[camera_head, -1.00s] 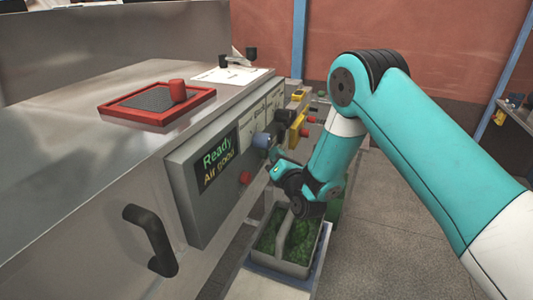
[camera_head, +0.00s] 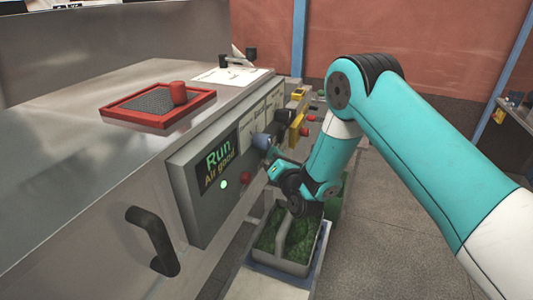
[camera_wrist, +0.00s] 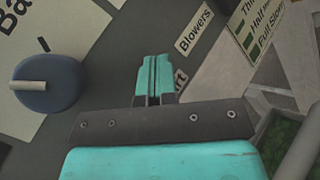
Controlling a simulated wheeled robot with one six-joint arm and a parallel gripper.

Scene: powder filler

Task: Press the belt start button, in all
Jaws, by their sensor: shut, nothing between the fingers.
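The control panel (camera_head: 205,215) on the machine's side has a display (camera_head: 217,163) that reads "Run" and "Air good". A green light (camera_head: 224,184) glows below it. My gripper (camera_head: 269,172) is shut and empty, with its fingertips at the panel face, right of a red button (camera_head: 246,178). In the wrist view the closed teal fingertips (camera_wrist: 153,64) point at the panel and partly cover a label (camera_wrist: 181,82) ending in "rt". No start button shows; the fingers may hide it. I cannot tell whether the fingertips touch anything.
A blue knob (camera_wrist: 48,85) sits left of the fingers, and a "Blowers" label (camera_wrist: 195,32) is to their right. A tray of green material (camera_head: 300,265) stands below my gripper. A black handle (camera_head: 152,240) sticks out at the front.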

